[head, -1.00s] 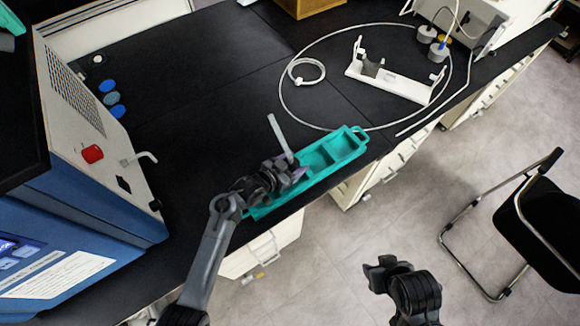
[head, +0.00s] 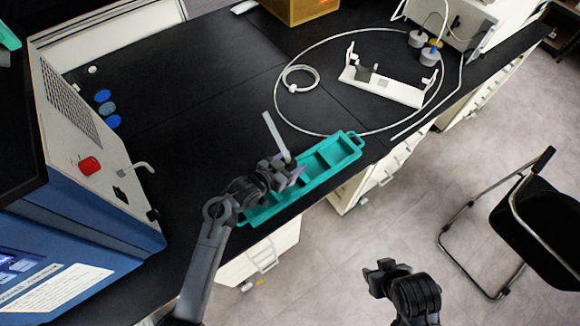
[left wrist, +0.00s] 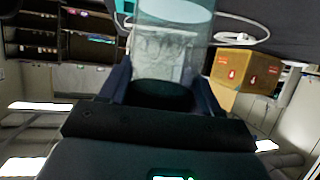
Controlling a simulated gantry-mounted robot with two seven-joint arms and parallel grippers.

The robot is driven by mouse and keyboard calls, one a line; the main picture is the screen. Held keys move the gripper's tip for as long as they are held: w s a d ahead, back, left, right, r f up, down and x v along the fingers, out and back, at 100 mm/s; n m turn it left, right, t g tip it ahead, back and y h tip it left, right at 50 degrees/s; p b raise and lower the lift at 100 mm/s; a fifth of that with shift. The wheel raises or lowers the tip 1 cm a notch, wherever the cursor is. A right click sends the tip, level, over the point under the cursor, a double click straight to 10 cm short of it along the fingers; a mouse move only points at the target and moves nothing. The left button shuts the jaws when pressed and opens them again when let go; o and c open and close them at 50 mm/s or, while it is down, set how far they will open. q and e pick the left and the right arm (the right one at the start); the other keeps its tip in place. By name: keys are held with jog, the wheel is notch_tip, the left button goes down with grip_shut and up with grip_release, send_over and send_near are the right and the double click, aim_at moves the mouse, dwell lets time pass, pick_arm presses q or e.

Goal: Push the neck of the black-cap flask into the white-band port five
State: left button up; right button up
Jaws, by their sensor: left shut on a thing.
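My left gripper (head: 284,172) is shut on the flask, over the teal rack (head: 350,138) near the bench's front edge. In the left wrist view, the flask's clear body (left wrist: 172,45) rises from a black cap (left wrist: 160,95) between the fingers. In the head view, a pale, narrow piece (head: 274,133), apparently part of the flask, sticks up from the gripper, tilted. I cannot tell whether it touches the rack. My right gripper (head: 382,276) is empty over the floor, its fingers apart. I cannot make out a white-band port five.
The blue and white freeze dryer (head: 75,225) stands at the left, with a red knob (head: 89,165) and a bent spout (head: 140,168). Blue discs (head: 108,108) lie behind it. A white stand (head: 385,85) and looped tubing (head: 300,78) lie at right.

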pick_arm(q)
jog(key=s+d+r+p, duration=0.3)
jog(key=s+d+r, duration=0.4)
jog(key=d+r, duration=0.1)
jog(key=shift+s+d+r, duration=0.15)
jog(key=shift+d+r, duration=0.1)
jog(key=shift+d, duration=0.1)
jog(key=shift+f, duration=0.1)
